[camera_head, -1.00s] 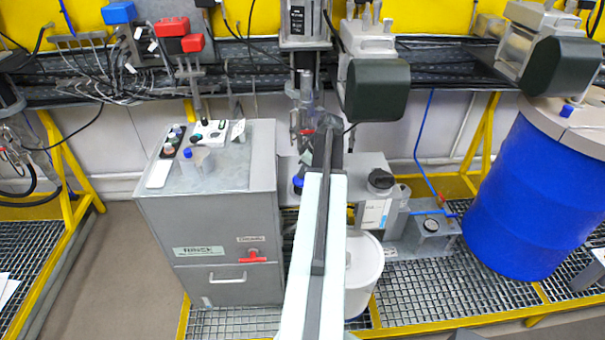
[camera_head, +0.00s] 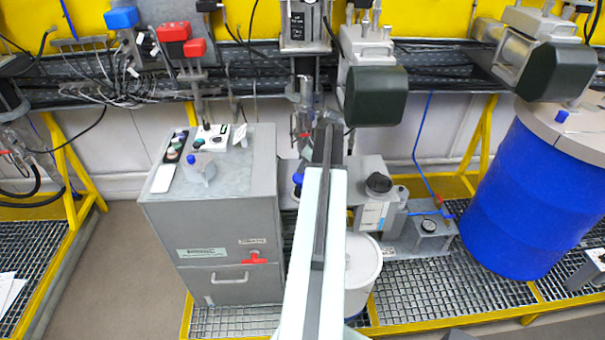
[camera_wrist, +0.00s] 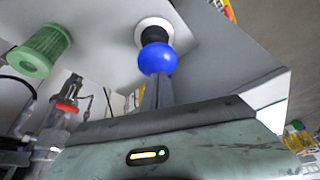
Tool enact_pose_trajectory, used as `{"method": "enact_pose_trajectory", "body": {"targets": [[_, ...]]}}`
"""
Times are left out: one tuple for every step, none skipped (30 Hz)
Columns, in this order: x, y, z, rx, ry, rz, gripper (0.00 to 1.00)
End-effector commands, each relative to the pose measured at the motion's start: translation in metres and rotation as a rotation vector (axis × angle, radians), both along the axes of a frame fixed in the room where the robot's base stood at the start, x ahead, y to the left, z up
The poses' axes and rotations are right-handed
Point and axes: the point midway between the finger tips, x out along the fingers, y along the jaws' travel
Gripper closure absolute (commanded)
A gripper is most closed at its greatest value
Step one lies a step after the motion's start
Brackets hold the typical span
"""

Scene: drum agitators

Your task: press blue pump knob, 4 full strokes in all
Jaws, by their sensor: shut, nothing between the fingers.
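The blue pump knob (camera_wrist: 157,58) is a round ball on a black stem, with a white collar behind it in the wrist view. In the head view it (camera_head: 298,181) shows only partly, just left of my arm. My gripper (camera_wrist: 157,82) is shut and empty; its fingertips overlap the near edge of the knob in the wrist view. I cannot tell whether they touch it. In the head view my arm hides the fingertips.
A grey cabinet (camera_head: 228,240) stands left of my arm, with a small blue-capped container (camera_head: 198,168) on top. A white drum (camera_head: 362,268) and a gauge box (camera_head: 428,232) are at right. A large blue drum (camera_head: 525,200) stands far right.

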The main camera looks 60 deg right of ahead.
Motion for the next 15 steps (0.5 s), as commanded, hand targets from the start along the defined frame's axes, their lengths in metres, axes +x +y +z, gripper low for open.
{"method": "enact_pose_trajectory", "body": {"targets": [[0.0001, 0.0, -0.0003, 0.0, 0.0, 0.0, 1.0], [0.0001, 0.0, -0.0003, 0.0, 0.0, 0.0, 1.0], [0.0001, 0.0, -0.0003, 0.0, 0.0, 0.0, 1.0], [0.0001, 0.0, -0.0003, 0.0, 0.0, 0.0, 1.0], [0.0001, 0.0, -0.0003, 0.0, 0.0, 0.0, 1.0], [0.0002, -0.0001, -0.0002, 0.0, 0.0, 0.0, 1.0], [0.0002, -0.0001, -0.0002, 0.0, 0.0, 0.0, 1.0], [0.0002, -0.0001, -0.0002, 0.0, 0.0, 0.0, 1.0], [0.0002, -0.0001, -0.0002, 0.0, 0.0, 0.0, 1.0], [0.0003, -0.0001, -0.0003, 0.0, 0.0, 0.0, 1.0], [0.0002, -0.0001, -0.0006, 0.0, 0.0, 0.0, 1.0], [0.0002, -0.0001, -0.0012, 0.0, 0.0, 0.0, 1.0], [0.0002, 0.0, -0.0021, 0.0, 0.0, 0.0, 1.0], [0.0002, 0.0, -0.0032, 0.0, 0.0, 0.0, 1.0], [0.0002, 0.0, -0.0048, 0.0, 0.0, 0.0, 1.0]]}}
